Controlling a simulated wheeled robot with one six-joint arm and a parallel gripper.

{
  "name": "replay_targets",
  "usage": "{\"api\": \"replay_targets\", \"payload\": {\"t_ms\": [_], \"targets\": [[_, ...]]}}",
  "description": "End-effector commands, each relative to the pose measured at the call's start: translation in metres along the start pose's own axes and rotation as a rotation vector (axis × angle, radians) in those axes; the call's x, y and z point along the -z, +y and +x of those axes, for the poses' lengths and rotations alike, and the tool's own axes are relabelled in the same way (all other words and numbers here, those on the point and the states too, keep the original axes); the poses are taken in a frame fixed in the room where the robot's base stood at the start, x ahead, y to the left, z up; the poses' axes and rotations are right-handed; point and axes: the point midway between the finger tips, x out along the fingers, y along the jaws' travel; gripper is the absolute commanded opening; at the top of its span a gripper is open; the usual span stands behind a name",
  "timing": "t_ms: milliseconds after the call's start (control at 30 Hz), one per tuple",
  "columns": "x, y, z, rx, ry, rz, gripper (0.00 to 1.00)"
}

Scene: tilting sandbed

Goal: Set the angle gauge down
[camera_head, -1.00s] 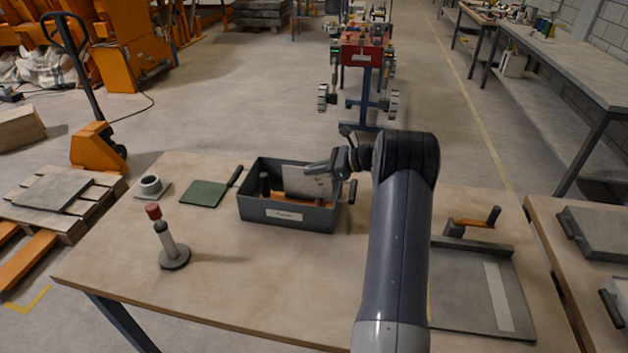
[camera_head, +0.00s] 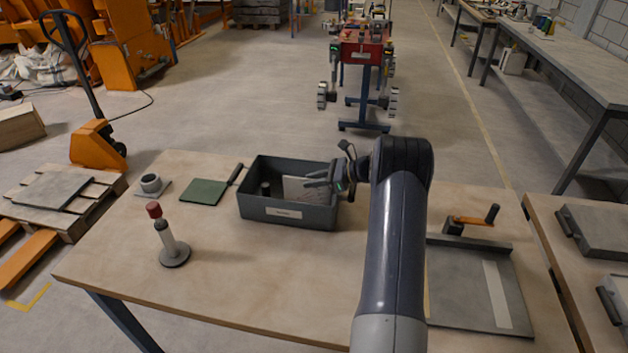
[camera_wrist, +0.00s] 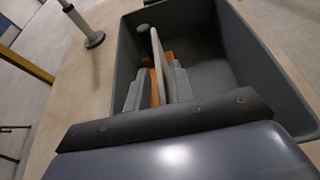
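The angle gauge, a thin pale plate (camera_head: 298,189), stands on edge inside the dark grey box (camera_head: 259,209), near its right end. In the wrist view the gauge (camera_wrist: 158,62) shows edge-on between my two fingers. My gripper (camera_head: 317,179) reaches over the box's right wall, its fingers apart around the gauge. In the wrist view a gap shows between the left finger and the plate. I cannot tell whether the right finger touches it. The gauge's lower edge is hidden.
A dark cylinder (camera_head: 265,188) stands in the box's left part. A green plate (camera_head: 204,192), a ring-shaped part (camera_head: 151,183) and a red-topped post (camera_head: 165,236) are to the left. A grey board (camera_head: 470,285) lies at right. The front middle of the table is clear.

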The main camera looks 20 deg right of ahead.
Motion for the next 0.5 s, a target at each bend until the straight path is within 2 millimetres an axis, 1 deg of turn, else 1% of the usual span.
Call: {"api": "replay_targets", "payload": {"t_ms": [67,267,367,467,500], "targets": [[0.0,0.0,0.0,0.0,0.0,0.0,0.28],[0.0,0.0,0.0,0.0,0.0,0.0,0.28],[-0.004,0.0,-0.002,0.0,0.0,0.0,0.28],[-0.001,-0.001,-0.013,0.002,-0.001,0.0,0.28],[-0.001,-0.001,-0.02,0.003,0.0,0.0,0.28]]}}
